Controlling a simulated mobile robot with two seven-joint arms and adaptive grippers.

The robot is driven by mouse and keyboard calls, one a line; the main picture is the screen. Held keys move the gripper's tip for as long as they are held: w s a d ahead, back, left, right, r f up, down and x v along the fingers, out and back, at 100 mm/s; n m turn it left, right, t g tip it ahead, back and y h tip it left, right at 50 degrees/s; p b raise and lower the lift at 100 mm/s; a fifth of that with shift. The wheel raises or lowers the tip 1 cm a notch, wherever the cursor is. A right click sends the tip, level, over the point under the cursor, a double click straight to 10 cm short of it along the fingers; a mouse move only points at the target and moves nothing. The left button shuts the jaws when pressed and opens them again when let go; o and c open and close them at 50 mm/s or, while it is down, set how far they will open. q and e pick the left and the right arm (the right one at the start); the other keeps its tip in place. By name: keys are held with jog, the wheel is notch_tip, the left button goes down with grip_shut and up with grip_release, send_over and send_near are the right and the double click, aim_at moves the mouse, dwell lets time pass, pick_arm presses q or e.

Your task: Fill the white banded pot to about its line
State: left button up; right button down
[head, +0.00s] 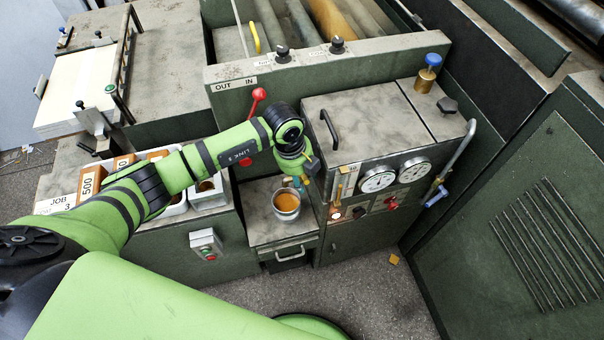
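The white banded pot (286,214) stands upright on a low metal shelf (262,226) at the centre of the head view. Amber-brown liquid shows inside it, below the rim. I cannot make out its line at this size. My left arm comes in from the left, and my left gripper (312,166) is above and just right of the pot, close to the front of the grey machine box. Its fingers are small and partly hidden by the wrist, so its opening and any contact are unclear. My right gripper is not in view.
The machine box (350,115) carries two round gauges (378,179), a red knob (391,203) and a blue-handled lever (436,196). A red-ball lever (258,95) stands behind my arm. A white tray of labelled boxes (90,183) is at left. Open floor lies in front.

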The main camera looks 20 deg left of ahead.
pick_arm(q)
grip_shut()
jog(key=m+b, duration=0.1)
jog(key=a+m+b, duration=0.1)
jog(key=m, duration=0.1)
jog(key=m+b, duration=0.1)
jog(key=shift+s+a+g+h, duration=0.15)
jog(key=shift+a+g+h, duration=0.1)
jog(key=shift+g+h, duration=0.05)
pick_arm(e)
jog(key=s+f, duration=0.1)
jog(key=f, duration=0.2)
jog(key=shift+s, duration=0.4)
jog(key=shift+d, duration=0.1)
pick_arm(q)
jog(key=shift+o, duration=1.6)
grip_release()
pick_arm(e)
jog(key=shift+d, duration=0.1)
